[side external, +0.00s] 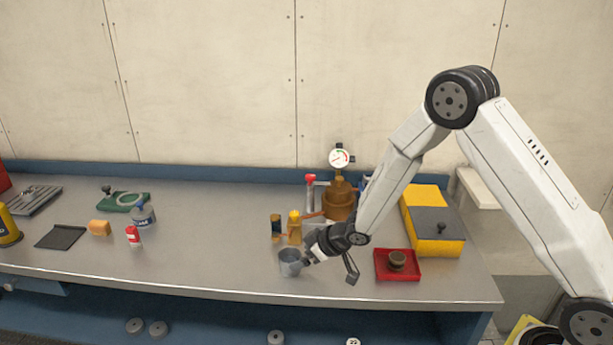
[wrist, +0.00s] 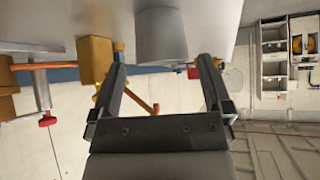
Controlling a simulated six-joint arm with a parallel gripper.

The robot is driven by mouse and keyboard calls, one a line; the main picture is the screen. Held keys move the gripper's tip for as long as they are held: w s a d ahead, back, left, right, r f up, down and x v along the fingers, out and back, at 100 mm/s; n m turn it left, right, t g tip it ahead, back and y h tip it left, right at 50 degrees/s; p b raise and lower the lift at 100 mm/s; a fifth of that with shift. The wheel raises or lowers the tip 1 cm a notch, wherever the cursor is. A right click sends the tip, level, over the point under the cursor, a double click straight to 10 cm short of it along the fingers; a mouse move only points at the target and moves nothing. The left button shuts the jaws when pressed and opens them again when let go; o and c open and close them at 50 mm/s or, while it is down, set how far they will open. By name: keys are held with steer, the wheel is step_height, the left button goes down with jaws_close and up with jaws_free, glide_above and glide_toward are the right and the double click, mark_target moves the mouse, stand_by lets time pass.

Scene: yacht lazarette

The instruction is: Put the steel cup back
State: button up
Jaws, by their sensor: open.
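The steel cup (side external: 290,262) stands upright on the grey worktop near its front edge in the side view. In the wrist view the cup (wrist: 160,38) is at the top middle, just beyond the fingertips and roughly between their lines. My gripper (side external: 329,269) is low over the worktop, just right of the cup. In the wrist view my gripper (wrist: 161,66) has its two fingers wide apart with nothing held between them. Whether a finger touches the cup I cannot tell.
A red tray (side external: 381,272) holding a brown round piece (side external: 397,260) is right of my gripper. A yellow box (side external: 424,208), a brass body with a gauge (side external: 340,195) and a yellow block (side external: 295,226) stand behind.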

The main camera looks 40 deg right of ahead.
mark_target(290, 260)
steer(key=shift+w+f, duration=0.2)
steer(key=shift+x, duration=2.55)
steer(key=shift+a+r, duration=0.1)
steer(key=c, duration=1.2)
steer(key=shift+r, duration=0.15)
